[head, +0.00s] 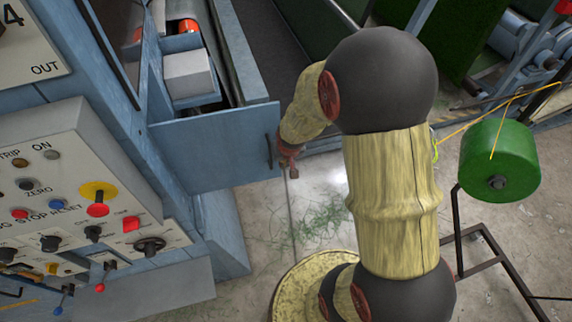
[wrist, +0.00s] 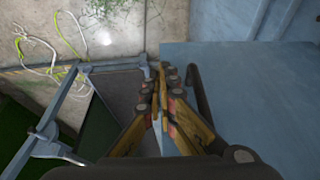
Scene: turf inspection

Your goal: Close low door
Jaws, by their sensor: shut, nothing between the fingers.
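The low door is a flat blue panel (head: 205,152) on the lower part of the blue machine, standing out from its frame with the inside visible behind its top edge. A dark vertical bar handle (head: 268,151) is near its right edge. In the wrist view the panel (wrist: 255,95) fills the right side, with the dark handle (wrist: 197,88) beside my fingers. My gripper (head: 288,171) is just right of the handle and the panel's edge. In the wrist view my gripper (wrist: 160,78) is shut and empty. I cannot tell whether it touches the handle or panel.
A control panel (head: 75,200) with knobs and buttons stands at left. A green spool (head: 498,160) with yellow line on a dark metal frame stands at right. The concrete floor (head: 310,215) below my gripper is clear apart from grass clippings. A grey metal frame (wrist: 75,85) is left in the wrist view.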

